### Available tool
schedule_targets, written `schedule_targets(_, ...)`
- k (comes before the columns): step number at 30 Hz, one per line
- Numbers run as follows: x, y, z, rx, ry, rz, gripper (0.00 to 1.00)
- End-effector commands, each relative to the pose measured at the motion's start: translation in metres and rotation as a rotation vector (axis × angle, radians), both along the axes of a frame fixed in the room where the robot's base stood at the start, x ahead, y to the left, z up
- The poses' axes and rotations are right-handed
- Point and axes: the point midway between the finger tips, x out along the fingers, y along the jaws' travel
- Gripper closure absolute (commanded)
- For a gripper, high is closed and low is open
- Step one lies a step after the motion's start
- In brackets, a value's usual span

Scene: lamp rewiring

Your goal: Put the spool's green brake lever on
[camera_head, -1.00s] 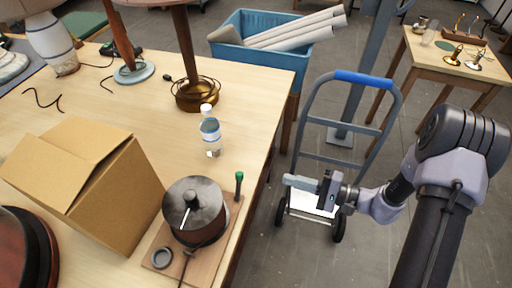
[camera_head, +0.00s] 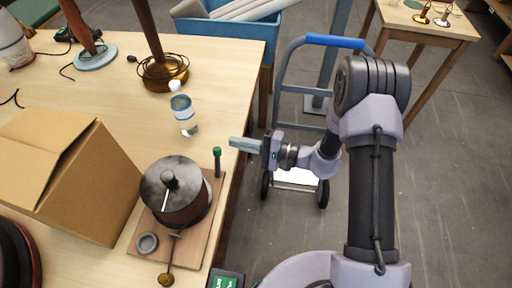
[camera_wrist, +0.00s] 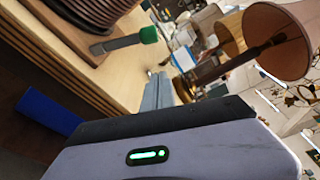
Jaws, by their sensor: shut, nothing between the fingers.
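The spool (camera_head: 177,192) is a dark drum with a grey metal top and a centre knob, on a wooden board (camera_head: 200,232) near the table's right edge. The green-tipped brake lever (camera_head: 217,160) stands upright at the board's back right corner, beside the spool. In the wrist view the green-capped lever (camera_wrist: 147,36) and part of the coiled spool (camera_wrist: 92,12) show at upper left. My gripper (camera_head: 232,143) is shut and empty, just right of the lever and beyond the table edge, apart from it. Its fingers also show in the wrist view (camera_wrist: 157,90).
A cardboard box (camera_head: 75,170) stands left of the spool. A bottle (camera_head: 184,112) and a brass lamp base (camera_head: 163,72) stand behind it. A hand truck with a blue handle (camera_head: 335,41) stands on the floor behind my arm. A grey ring (camera_head: 147,243) lies on the board.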

Motion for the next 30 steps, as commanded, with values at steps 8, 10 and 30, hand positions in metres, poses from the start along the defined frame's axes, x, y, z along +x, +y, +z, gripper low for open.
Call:
schedule_targets(8, -0.030, 0.014, 0.013, 0.000, 0.002, -0.001, 1.00)
schedule_targets(10, -0.032, 0.015, 0.014, 0.000, 0.002, -0.001, 1.00)
schedule_targets(30, -0.032, 0.015, 0.015, -0.006, -0.068, -0.001, 1.00)
